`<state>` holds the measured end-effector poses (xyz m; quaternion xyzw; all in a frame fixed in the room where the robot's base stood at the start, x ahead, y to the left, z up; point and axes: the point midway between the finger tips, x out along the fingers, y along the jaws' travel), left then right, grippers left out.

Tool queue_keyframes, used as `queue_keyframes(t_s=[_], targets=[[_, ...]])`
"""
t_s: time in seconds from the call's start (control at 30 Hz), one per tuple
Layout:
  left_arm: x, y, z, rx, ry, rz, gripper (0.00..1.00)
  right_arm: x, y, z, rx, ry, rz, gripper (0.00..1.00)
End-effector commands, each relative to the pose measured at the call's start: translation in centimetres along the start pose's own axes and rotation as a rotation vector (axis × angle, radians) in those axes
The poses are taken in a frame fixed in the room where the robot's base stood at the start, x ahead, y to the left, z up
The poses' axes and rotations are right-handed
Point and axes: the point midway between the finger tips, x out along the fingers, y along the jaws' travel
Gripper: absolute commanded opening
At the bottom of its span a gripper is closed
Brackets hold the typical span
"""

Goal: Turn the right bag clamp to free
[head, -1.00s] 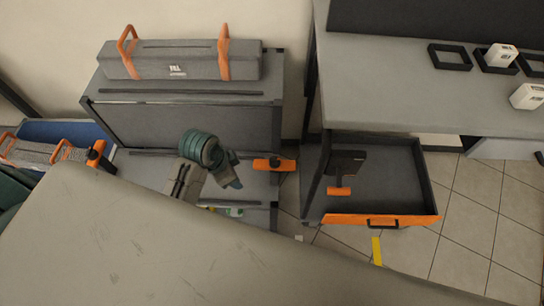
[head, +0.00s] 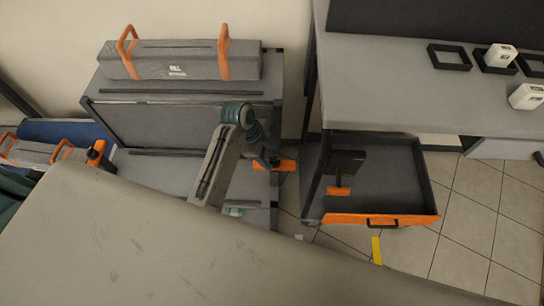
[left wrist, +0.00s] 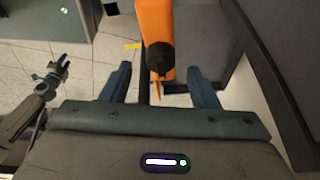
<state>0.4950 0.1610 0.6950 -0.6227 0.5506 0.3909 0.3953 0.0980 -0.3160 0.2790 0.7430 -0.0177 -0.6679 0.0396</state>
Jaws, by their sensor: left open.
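The right bag clamp, an orange bar (head: 287,165), sits at the right front edge of the grey rack, partly covered by my left gripper (head: 266,163). In the left wrist view the orange clamp (left wrist: 155,22) carries a black knob and points down between the two blue fingers of my left gripper (left wrist: 160,82). These fingers are apart, one on each side of the clamp; I see no contact. A similar orange clamp with a black knob (head: 97,153) is at the left. What looks like my right gripper (left wrist: 55,74) shows at the left of the wrist view.
A grey bag (head: 185,62) with orange handles lies on the rack top. An open drawer with an orange front (head: 380,219) stands right of the rack, under a grey worktop (head: 400,85). A yellow strip (head: 377,250) lies on the tiled floor.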

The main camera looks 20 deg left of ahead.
Motion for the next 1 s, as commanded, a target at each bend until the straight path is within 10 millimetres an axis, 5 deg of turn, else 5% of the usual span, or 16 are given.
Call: queue_keyframes(t_s=[0.2,0.53,0.83,1.0], targets=[[2.4,0.0,0.0,-0.001,0.000,0.000,0.55,-0.1,-0.4,0.0,0.002,-0.001,-0.004,0.36],[2.9,0.0,0.0,-0.001,-0.001,-0.001,0.55,-0.1,-1.1,0.0,0.005,0.000,-0.012,0.36],[2.9,0.0,0.0,-0.001,-0.001,-0.001,0.00,0.0,-0.7,-0.1,0.003,0.001,-0.007,0.36],[2.8,0.0,0.1,-0.004,-0.001,-0.002,0.00,-0.1,-0.3,-0.1,0.002,0.001,-0.003,0.36]])
